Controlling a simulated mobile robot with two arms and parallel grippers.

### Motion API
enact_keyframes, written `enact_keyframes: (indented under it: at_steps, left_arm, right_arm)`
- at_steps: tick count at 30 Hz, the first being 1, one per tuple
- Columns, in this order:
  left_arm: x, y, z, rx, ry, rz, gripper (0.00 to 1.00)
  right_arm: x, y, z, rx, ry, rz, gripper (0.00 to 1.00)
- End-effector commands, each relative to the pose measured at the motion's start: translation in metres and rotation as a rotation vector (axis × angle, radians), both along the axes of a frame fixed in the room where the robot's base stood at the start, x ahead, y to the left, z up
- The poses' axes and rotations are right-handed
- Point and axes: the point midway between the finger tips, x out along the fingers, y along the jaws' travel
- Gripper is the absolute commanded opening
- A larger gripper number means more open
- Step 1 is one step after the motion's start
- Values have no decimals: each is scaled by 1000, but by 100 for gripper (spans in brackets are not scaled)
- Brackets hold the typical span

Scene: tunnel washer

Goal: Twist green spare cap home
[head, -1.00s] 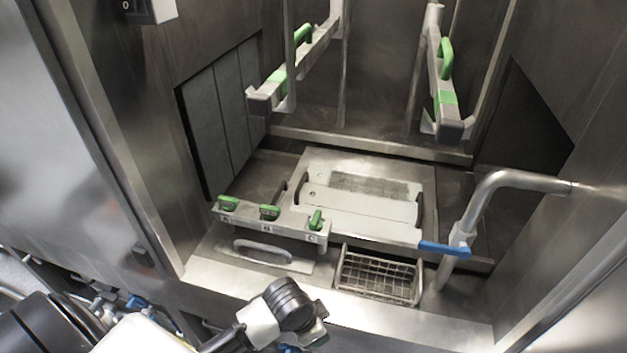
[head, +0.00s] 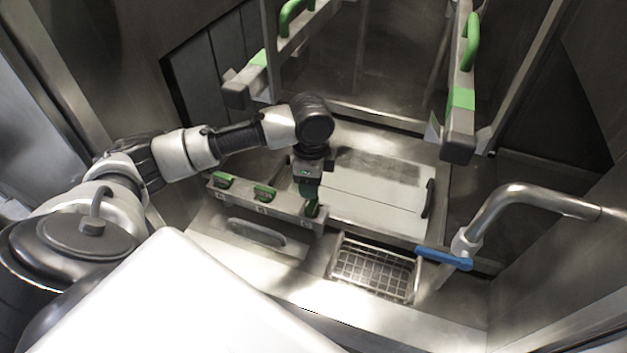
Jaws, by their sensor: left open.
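Three green caps sit on a metal rail (head: 285,206) in the lower middle of the washer: a left cap (head: 224,180), a middle cap (head: 265,192) and a right cap (head: 312,210). The left two lie along the rail; the right one is turned differently. I cannot tell which is the spare. My left gripper (head: 308,192) points down directly over the right cap and is open. Its fingers partly hide the cap's top, and I cannot tell whether they touch it. My right gripper is not in view.
A wire basket (head: 373,270) stands right of the rail, beside a pipe with a blue lever (head: 445,258). A grey handle (head: 256,232) lies in front of the rail. Behind is a pale panel (head: 375,195); arms with green handles (head: 472,42) hang above.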

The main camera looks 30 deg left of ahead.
Motion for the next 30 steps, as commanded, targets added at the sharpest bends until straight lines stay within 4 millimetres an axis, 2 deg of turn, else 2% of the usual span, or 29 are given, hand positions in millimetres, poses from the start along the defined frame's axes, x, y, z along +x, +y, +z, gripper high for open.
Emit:
enact_keyframes:
  at_steps: [4, 10, 15, 28, 30]
  left_arm:
    - [0, -1, -7, -1, -1, 236, 51]
    - [0, -1, -16, -2, -1, 579, 51]
    - [1, -1, -30, -3, -5, 838, 51]
    - [1, -1, -43, -5, -5, 1381, 51]
    - [0, -1, -45, 3, 1, 1380, 51]
  right_arm:
    - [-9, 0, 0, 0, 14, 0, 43]
    - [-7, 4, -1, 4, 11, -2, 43]
    - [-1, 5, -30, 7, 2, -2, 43]
    - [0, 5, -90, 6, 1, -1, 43]
    - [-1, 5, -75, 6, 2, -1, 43]
